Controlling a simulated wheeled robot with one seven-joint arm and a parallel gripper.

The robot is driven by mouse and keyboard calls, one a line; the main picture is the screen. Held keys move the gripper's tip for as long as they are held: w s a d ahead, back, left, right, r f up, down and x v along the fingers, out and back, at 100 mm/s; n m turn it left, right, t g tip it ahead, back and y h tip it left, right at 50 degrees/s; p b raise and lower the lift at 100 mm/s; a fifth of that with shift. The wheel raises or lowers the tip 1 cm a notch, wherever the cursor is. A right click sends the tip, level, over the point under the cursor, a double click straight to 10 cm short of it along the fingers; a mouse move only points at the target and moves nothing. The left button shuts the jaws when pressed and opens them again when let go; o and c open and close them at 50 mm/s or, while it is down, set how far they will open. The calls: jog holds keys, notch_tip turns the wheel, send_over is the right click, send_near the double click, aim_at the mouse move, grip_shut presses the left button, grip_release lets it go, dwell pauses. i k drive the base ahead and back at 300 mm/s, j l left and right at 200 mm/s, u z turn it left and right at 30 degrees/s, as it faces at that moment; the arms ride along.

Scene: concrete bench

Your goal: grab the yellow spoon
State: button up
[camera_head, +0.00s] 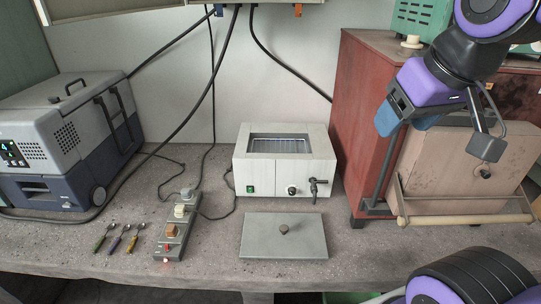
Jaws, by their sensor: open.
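The yellow spoon (133,243) lies on the concrete bench at the left, the rightmost of three small utensils in a row. My gripper (402,122) is at the upper right, in front of the red cabinet, raised and far from the spoon. It is open; its fingertips are hard to make out against the dark frame, and nothing shows held in it.
A control strip with buttons (172,236) stands just right of the spoon. A grey cooler box (58,140) is behind at left. A white bath (285,172) and a flat grey lid (283,246) occupy the middle. Black cables run along the bench. The bench's front edge is near the spoons.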

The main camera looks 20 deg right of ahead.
aim_at(141, 227)
jog(key=i+j, duration=0.1)
jog(key=j, duration=0.35)
jog(key=i+j+u, duration=0.1)
jog(key=j, duration=0.35)
jog(key=i+j, duration=0.15)
jog(key=j, duration=0.3)
jog(key=i+j+u, duration=0.15)
jog(key=j, duration=0.3)
jog(key=i+j, duration=0.1)
jog(key=j, duration=0.35)
jog(key=i+j+u, duration=0.1)
jog(key=j, duration=0.35)
jog(key=i+j, duration=0.2)
jog(key=j, duration=0.2)
jog(key=i+j+u, duration=0.1)
jog(key=j, duration=0.35)
